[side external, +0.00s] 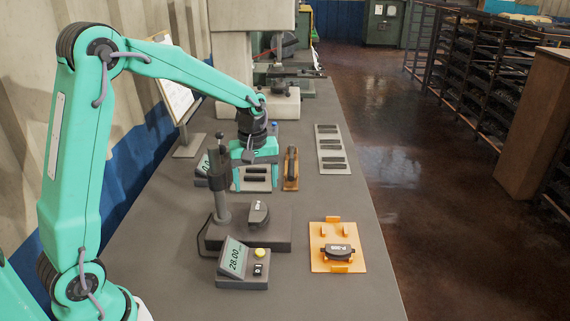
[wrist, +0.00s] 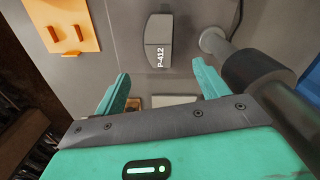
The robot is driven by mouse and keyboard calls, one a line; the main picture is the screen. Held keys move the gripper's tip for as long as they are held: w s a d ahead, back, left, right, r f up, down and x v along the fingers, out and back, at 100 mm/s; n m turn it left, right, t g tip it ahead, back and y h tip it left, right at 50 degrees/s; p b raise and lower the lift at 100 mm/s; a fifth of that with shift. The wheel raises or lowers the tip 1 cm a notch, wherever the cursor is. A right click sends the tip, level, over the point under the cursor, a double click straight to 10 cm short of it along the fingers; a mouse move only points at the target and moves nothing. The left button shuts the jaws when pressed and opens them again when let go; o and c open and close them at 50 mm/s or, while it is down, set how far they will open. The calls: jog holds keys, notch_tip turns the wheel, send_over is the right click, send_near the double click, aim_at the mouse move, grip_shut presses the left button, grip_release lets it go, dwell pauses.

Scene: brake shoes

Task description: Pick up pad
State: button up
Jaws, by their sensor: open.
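A dark pad (side external: 258,214) lies on the grey base of the gauge stand (side external: 272,240). In the wrist view this pad (wrist: 158,42) reads P-412 and sits ahead of the fingertips, roughly centred between them. A second dark labelled pad (side external: 338,252) lies on the orange fixture (side external: 320,264) at the right. More dark pads lie in a grey tray (side external: 322,172) farther back. My gripper (side external: 254,178) is open and empty, pointing down behind the gauge stand. Its two teal fingers also show apart in the wrist view (wrist: 161,74).
The gauge column (side external: 221,190) stands left of the P-412 pad, close to a finger in the wrist view. A display box reading 28.00 (side external: 236,257) stands in front. A wooden-coloured holder (side external: 291,170) stands right of my gripper.

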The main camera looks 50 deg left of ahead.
aim_at(259, 208)
jog(key=shift+f, duration=1.3)
jog(key=shift+w+d+f, duration=0.1)
jog(key=shift+d+f, duration=0.05)
jog(key=shift+f, duration=2.45)
jog(key=c, duration=1.3)
jog(key=shift+c, duration=0.2)
jog(key=shift+r, duration=0.25)
